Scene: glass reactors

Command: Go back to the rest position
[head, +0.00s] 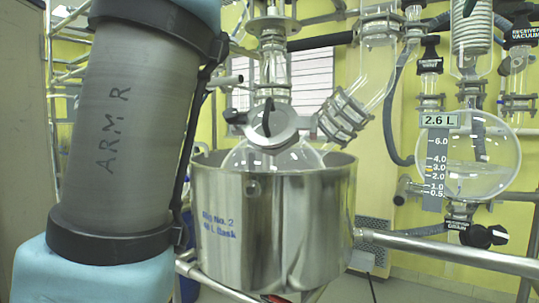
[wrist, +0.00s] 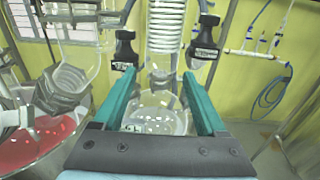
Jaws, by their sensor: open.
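My gripper (wrist: 160,85) shows in the wrist view with two green fingers apart and nothing held between them. The round glass receiver flask (wrist: 158,115) shows beyond and between the fingers; I cannot tell the distance. Black valve handles stand near the fingertips, one on the left (wrist: 125,50) and one on the right (wrist: 205,42). I cannot tell whether either finger touches them. In the head view my arm fills the left side and my gripper is out of the picture.
A steel vessel (head: 270,225) with a glass reactor head stands in the middle. The receiver flask (head: 482,155) beside a 2.6 L scale hangs at right, above a black drain valve (head: 477,233). A metal rail (head: 450,252) crosses below. Red liquid (wrist: 38,145) shows at wrist-view left.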

